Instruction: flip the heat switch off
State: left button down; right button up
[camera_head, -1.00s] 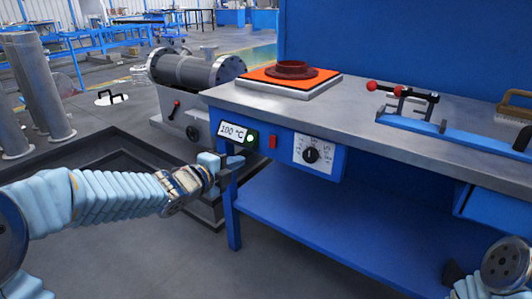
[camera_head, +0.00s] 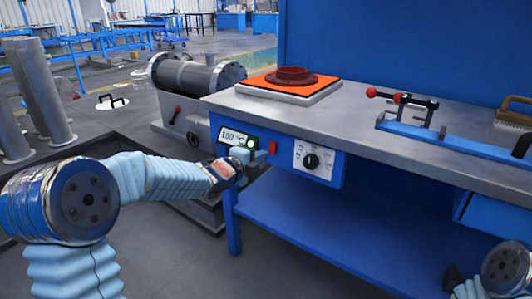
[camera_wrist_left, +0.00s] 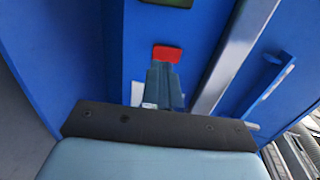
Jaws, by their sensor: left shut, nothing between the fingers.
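The red switch (camera_head: 272,147) is on the blue front panel of the bench, between the green-lit lamp (camera_head: 251,143) and the dial (camera_head: 311,161). It also shows in the left wrist view as a red rectangle (camera_wrist_left: 167,54). I cannot tell which way it is tipped. My left gripper (camera_head: 263,159) is shut and empty, just below and left of the switch in the head view. In the left wrist view its closed fingertips (camera_wrist_left: 164,72) lie just under the red switch. I cannot tell whether they touch it.
A display (camera_head: 236,138) reading about 100 °C sits left of the lamp. A hotplate with an orange top (camera_head: 262,80) carries a dark red flanged ring (camera_head: 291,75). A blue clamp fixture (camera_head: 440,137) stands on the grey bench top (camera_head: 350,120). A flanged shell (camera_head: 185,76) stands behind left.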

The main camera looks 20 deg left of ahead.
aim_at(272, 151)
pick_arm(q)
jog(key=shift+x, duration=1.7)
